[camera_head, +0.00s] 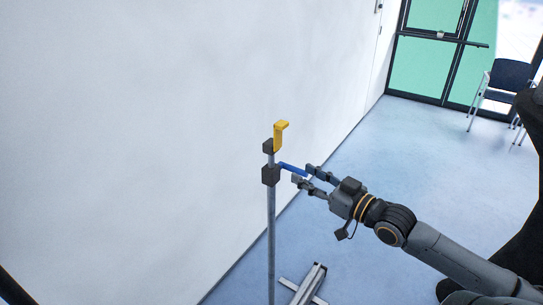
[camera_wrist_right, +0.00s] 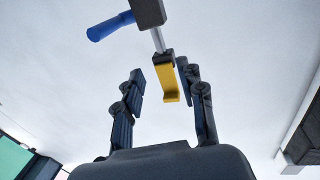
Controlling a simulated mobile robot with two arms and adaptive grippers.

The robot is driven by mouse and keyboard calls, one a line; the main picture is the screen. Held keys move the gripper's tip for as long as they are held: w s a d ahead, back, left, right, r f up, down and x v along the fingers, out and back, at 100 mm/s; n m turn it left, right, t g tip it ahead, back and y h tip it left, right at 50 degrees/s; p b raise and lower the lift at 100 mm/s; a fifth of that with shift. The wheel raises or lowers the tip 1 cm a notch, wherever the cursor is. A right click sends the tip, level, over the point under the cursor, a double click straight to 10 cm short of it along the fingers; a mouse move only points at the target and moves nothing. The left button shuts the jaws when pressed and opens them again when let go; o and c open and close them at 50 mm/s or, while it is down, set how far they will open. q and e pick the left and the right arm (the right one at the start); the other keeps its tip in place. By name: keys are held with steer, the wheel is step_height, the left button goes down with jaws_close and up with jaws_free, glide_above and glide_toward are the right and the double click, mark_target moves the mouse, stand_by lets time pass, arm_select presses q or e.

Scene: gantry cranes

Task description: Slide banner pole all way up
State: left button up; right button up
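The banner pole (camera_head: 271,235) is a thin grey upright pole. It has a dark block with a blue handle (camera_head: 293,168) sticking out to the right, and a smaller dark block with a yellow hook (camera_head: 279,136) at its top. My right gripper (camera_head: 303,174) is by the free end of the blue handle. In the right wrist view my right gripper (camera_wrist_right: 165,85) is open and empty. There the yellow hook (camera_wrist_right: 168,83) shows in line with the gap between the fingers, and the blue handle (camera_wrist_right: 110,26) lies beyond them at the upper left. My left gripper is out of view.
A metal foot (camera_head: 307,285) lies on the blue floor below the pole. A white wall (camera_head: 120,130) stands behind and left of it. A dark chair (camera_head: 508,76) and a glass door (camera_head: 425,65) are at the far right. The floor between is clear.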

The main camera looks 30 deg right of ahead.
mark_target(271, 166)
steer(key=shift+w+a+p, duration=0.3)
steer(key=shift+w+a, duration=0.1)
steer(key=shift+w, duration=1.65)
steer(key=shift+w+a+p, duration=0.3)
steer(key=shift+w+a, duration=0.15)
steer(key=shift+w, duration=1.65)
steer(key=shift+w+a+p, duration=0.3)
steer(key=shift+w+a, duration=0.1)
steer(key=shift+w, duration=1.65)
steer(key=shift+c, duration=0.4)
jaws_close()
steer(key=shift+w, duration=0.1)
